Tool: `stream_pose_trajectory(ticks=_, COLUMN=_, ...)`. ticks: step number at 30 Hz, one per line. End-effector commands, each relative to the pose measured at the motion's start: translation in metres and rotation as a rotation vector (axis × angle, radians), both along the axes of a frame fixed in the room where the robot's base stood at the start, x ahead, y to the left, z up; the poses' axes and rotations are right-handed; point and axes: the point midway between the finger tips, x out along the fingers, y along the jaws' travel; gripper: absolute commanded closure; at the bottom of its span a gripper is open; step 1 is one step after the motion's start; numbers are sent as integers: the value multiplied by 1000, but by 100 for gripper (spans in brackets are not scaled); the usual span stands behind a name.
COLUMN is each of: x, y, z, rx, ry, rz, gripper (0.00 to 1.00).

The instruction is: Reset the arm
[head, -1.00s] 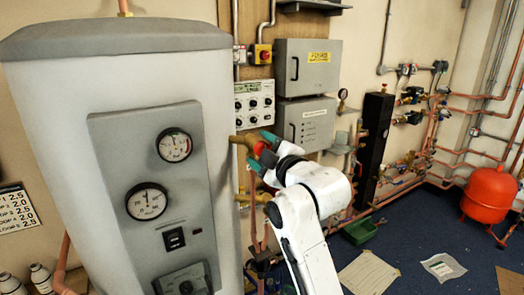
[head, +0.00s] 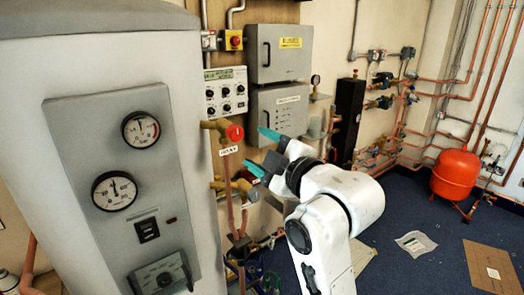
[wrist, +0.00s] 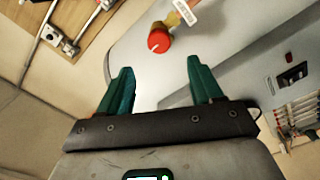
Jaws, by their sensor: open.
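My gripper (head: 262,152) has teal fingers that stand apart, and nothing is between them. In the head view it is just right of a brass valve with a round red knob (head: 234,132), clear of it. A small white tag (head: 229,151) hangs below the knob. In the wrist view my gripper (wrist: 162,88) shows both fingers spread, with the red knob (wrist: 159,41) beyond the fingertips and the tag (wrist: 184,13) near it. My white arm reaches up from the bottom of the head view.
A large tank with a gauge panel (head: 75,160) fills the left. Grey wall boxes (head: 279,52) and a control panel (head: 226,92) are behind. A red vessel (head: 455,173) stands at right by copper pipes. Sheets (head: 416,243) lie on blue floor with free room.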

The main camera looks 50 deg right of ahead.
Motion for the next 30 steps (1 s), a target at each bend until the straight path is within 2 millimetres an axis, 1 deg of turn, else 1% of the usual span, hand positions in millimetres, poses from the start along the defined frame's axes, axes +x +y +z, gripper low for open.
stream_pose_trajectory(ticks=16, x=0, y=0, z=-1, rx=3, ry=2, rz=0, gripper=35)
stream_pose_trajectory(ticks=17, x=1, y=0, z=-3, rx=7, ry=5, rz=0, gripper=35)
stream_pose_trajectory(ticks=19, x=2, y=3, z=-14, rx=39, ry=27, rz=5, gripper=35)
stream_pose_trajectory(ticks=20, x=3, y=5, z=-23, rx=62, ry=44, rz=8, gripper=35)
stream_pose_trajectory(ticks=23, x=6, y=18, z=-67, rx=189, ry=134, rz=20, gripper=35)
stream_pose_trajectory(ticks=24, x=5, y=25, z=-90, rx=255, ry=183, rz=19, gripper=35)
stream_pose_trajectory(ticks=26, x=1, y=39, z=-130, rx=361, ry=270, rz=15, gripper=35)
stream_pose_trajectory(ticks=27, x=-3, y=48, z=-156, rx=433, ry=329, rz=6, gripper=35)
stream_pose_trajectory(ticks=29, x=-14, y=62, z=-194, rx=533, ry=422, rz=-14, gripper=35)
stream_pose_trajectory(ticks=30, x=-23, y=71, z=-219, rx=597, ry=482, rz=-34, gripper=35)
